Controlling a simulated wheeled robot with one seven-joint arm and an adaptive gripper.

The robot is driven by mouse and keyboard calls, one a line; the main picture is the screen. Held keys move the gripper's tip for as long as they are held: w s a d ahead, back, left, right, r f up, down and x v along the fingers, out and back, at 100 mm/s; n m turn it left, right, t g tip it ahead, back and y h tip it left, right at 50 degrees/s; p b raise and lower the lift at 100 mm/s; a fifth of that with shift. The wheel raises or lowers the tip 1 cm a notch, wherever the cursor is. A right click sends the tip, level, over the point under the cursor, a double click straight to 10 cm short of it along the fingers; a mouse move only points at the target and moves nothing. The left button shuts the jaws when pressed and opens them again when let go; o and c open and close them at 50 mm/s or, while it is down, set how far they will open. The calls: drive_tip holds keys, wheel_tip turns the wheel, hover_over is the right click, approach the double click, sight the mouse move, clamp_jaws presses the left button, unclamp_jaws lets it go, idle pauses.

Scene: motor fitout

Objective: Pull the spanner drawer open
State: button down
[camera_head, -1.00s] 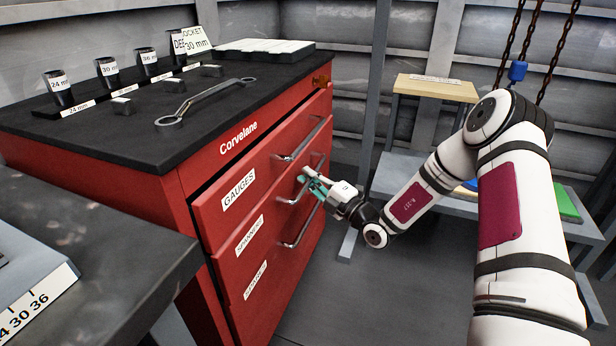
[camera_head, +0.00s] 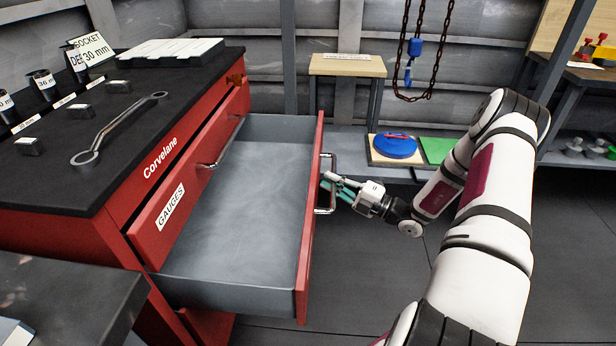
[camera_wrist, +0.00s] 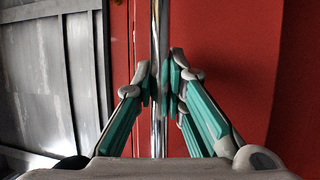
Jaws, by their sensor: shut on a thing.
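The second drawer (camera_head: 245,225), just below the one labelled GAUGES, stands far out of the red cabinet (camera_head: 150,190). Its grey tray looks empty from here. Its front faces away in the head view, so its label is hidden. My gripper (camera_head: 328,182) is shut on that drawer's handle (camera_head: 333,165), at the outer side of the red front. In the wrist view the fingers (camera_wrist: 160,85) pinch the upright chrome bar (camera_wrist: 158,30) from both sides, with the red drawer front (camera_wrist: 225,40) behind.
The GAUGES drawer (camera_head: 190,190) is closed above. A spanner (camera_head: 118,130), sockets, small blocks and a white tray (camera_head: 170,52) lie on the black cabinet top. A dark bench corner (camera_head: 70,295) is at lower left. Behind stands a shelf with a blue disc (camera_head: 395,147). A chain hangs nearby.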

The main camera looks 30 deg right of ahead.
drive_tip(key=shift+s+d, duration=0.8)
drive_tip(key=shift+d, duration=0.3)
drive_tip(key=c, duration=1.6)
unclamp_jaws()
drive_tip(key=v, duration=1.2)
